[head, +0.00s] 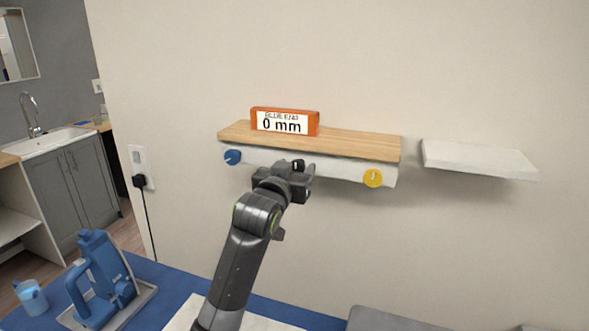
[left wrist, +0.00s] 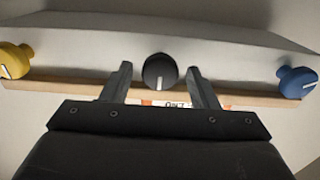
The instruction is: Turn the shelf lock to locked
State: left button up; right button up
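The wooden shelf (head: 360,143) on the wall has a white front rail (head: 335,170) with three round knobs. A blue knob (head: 232,157) is at the left and a yellow knob (head: 373,178) at the right. The black knob in the middle shows best in the left wrist view (left wrist: 160,71), its white line running straight down there. No label tells which knob is the lock. My left gripper (head: 295,176) is in front of the black knob and partly hides it. In the left wrist view its fingers (left wrist: 162,86) are apart, one on each side of the knob, with gaps between.
An orange block (head: 285,122) with a "0 mm" label stands on the shelf. A white wall shelf (head: 478,160) is to the right. Below are a blue surface (head: 150,270), a blue machine (head: 100,275) on a tray and a blue cup (head: 31,298).

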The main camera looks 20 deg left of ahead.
pick_arm(q)
jog(key=c, duration=0.9)
jog(key=shift+r+m, duration=0.1)
jog(key=shift+m, duration=0.2)
jog(key=m+p, duration=0.2)
jog(key=shift+m, duration=0.4)
jog(key=m+p, duration=0.2)
jog(key=m, duration=0.2)
jog(key=shift+d, duration=0.15)
jog(key=m+p, duration=0.1)
jog(key=m, duration=0.4)
jog(key=shift+m+p, duration=0.4)
jog(key=shift+f+m+p, duration=0.15)
jog(key=shift+m+p, duration=0.15)
jog(key=shift+m, duration=0.85)
jog(key=shift+f+m+p, duration=0.1)
jog(key=shift+m+p, duration=0.15)
jog(key=shift+m, duration=0.9)
